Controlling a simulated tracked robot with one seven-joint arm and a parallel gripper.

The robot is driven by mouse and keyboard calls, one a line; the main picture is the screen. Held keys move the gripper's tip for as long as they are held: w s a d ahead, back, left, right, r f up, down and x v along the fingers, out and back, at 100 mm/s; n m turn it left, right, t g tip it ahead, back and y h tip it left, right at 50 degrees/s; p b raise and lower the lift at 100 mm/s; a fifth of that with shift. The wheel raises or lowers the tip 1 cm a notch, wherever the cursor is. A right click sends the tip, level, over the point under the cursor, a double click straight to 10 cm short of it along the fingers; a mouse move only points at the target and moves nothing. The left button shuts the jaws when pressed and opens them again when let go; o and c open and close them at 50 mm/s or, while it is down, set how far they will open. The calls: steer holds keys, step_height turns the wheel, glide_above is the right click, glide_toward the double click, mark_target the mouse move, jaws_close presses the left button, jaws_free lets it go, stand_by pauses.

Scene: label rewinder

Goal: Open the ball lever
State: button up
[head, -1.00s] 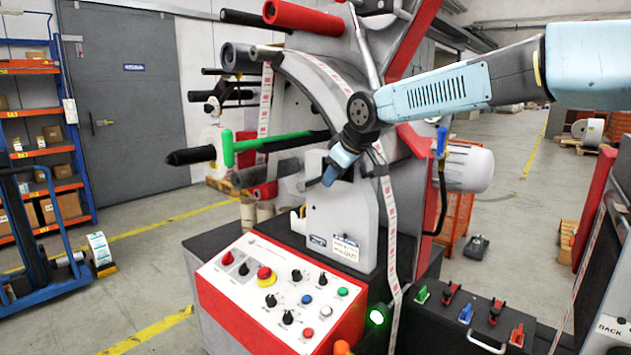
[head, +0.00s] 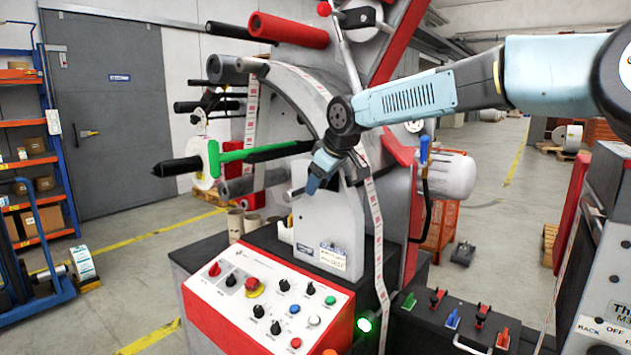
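A lever with a red ball (head: 323,9) at its tip and a long metal rod (head: 350,55) stands near the top middle of the label rewinder (head: 395,210). The rod runs down behind my arm, which hides its lower end. My gripper (head: 308,189) points down and to the left in front of the grey machine plate, well below the red ball and apart from it. It is small and seen from the side, so its opening is unclear. I see nothing held in it.
A green-handled black shaft (head: 240,156) sticks out to the left of my gripper. A red and white control panel (head: 268,309) lies below it. A paper label web (head: 375,220) runs down beside my wrist.

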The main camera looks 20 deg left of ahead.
steer(key=shift+s, duration=0.15)
steer(key=v, duration=1.3)
steer(key=shift+d+r, duration=0.25)
